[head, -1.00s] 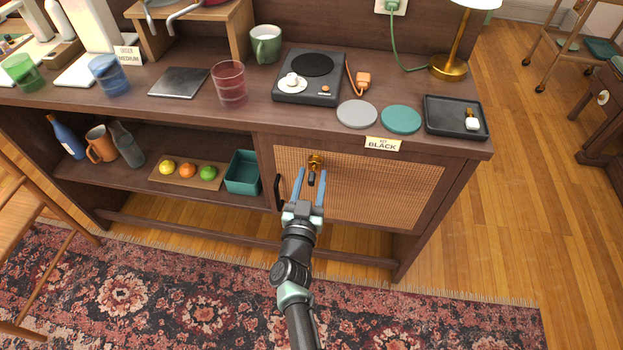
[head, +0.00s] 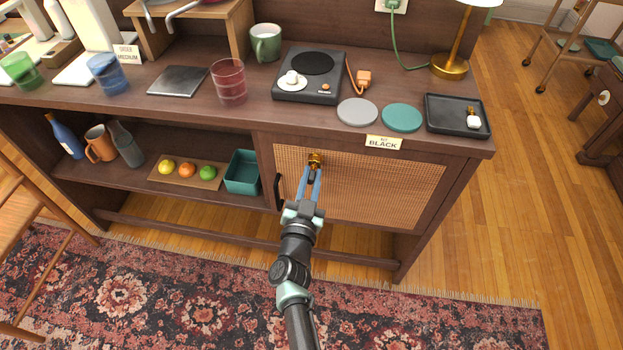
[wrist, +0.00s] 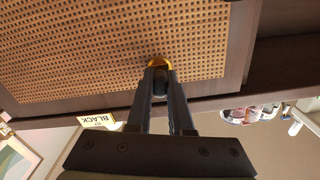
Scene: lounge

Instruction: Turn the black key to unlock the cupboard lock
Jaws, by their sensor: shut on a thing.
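The cupboard door (head: 385,190) has a woven cane panel, and it is closed. The brass lock (head: 315,158) sits near the door's upper left and also shows in the wrist view (wrist: 159,62). My gripper (head: 314,171) points at the lock, its blue fingers closed together just below the brass. In the wrist view my fingers (wrist: 160,80) are shut on the black key (wrist: 160,82), a small dark piece directly at the lock. The key is mostly hidden between the fingers, so I cannot tell its angle.
A black door handle (head: 278,192) is left of my gripper. A label reading BLACK (head: 384,143) hangs on the top edge above the door. An open shelf with a teal bin (head: 243,172) is to the left.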

